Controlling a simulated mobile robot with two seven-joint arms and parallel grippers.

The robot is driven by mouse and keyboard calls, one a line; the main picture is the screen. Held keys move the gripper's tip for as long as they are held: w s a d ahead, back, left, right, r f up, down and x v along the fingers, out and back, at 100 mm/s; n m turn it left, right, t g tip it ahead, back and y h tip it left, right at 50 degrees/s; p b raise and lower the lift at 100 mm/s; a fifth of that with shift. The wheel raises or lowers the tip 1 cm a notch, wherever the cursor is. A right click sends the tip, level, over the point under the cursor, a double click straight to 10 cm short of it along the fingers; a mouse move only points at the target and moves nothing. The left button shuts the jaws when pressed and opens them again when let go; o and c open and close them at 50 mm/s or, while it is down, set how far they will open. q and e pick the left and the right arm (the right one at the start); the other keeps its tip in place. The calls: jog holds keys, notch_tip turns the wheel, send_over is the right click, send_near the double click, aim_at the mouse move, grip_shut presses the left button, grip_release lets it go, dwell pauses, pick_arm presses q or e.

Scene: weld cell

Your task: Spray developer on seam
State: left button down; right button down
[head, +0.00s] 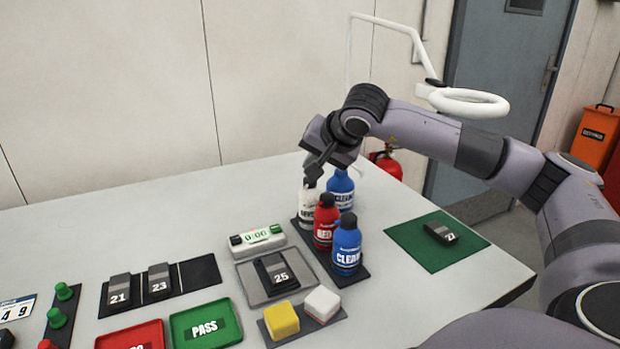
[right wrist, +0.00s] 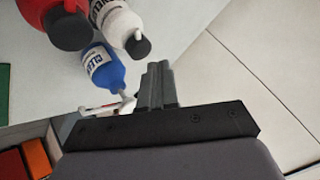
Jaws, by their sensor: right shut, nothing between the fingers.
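The white bottle (head: 306,212), its label partly readable as developer, stands upright on a dark strip behind the red bottle (head: 324,228). My right gripper (head: 314,174) is shut and empty, pointing down close to the white bottle's top. In the right wrist view its closed fingers (right wrist: 158,85) are apart from the white bottle (right wrist: 115,20), which has a dark cap. A dark block marked 25 (head: 276,272) lies on a grey tray (head: 256,291); no seam detail can be made out. My left gripper is not in view.
Blue cleaner bottles stand in front (head: 347,252) and behind (head: 340,186) the red one. A timer (head: 257,241), yellow sponge (head: 281,320) and white sponge (head: 322,304) are nearby. Block 27 (head: 440,232) lies on a green mat (head: 412,247). A ring lamp (head: 468,103) overhangs the back.

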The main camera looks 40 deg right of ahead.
dwell(0.8)
jog(key=shift+f+b, duration=0.45)
jog(key=shift+f+b, duration=0.45)
jog(key=shift+f, duration=0.1)
dwell(0.5)
jog(key=shift+r, duration=0.1)
jog(key=shift+r+p, duration=0.75)
jog(key=shift+r, duration=0.1)
notch_tip(320, 180, up, 5)
jog(key=p, duration=0.4)
dwell(0.4)
